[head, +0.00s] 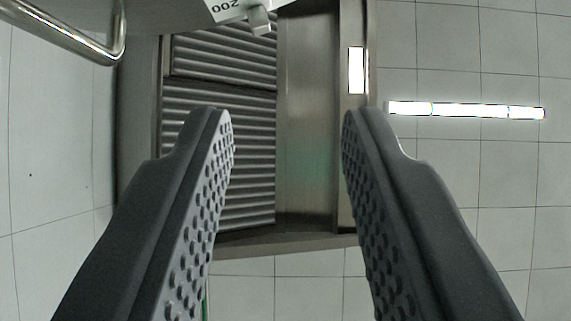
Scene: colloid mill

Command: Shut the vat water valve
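My gripper (288,115) is open, with its two dark fingers wide apart and nothing between the studded pads. The vat water valve cannot be made out for certain. A small light-grey fitting (260,20) shows at the top edge, above and ahead of the fingertips, apart from them. It sits beside a white plate (228,8) with upside-down digits that look like 200. I cannot tell whether this fitting belongs to the valve.
A bent metal tube (85,42) is at the upper left. A steel frame with a ribbed panel (220,95) lies beyond the fingers. Pale tiles (440,200) and a bright light strip (465,110) are to the right.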

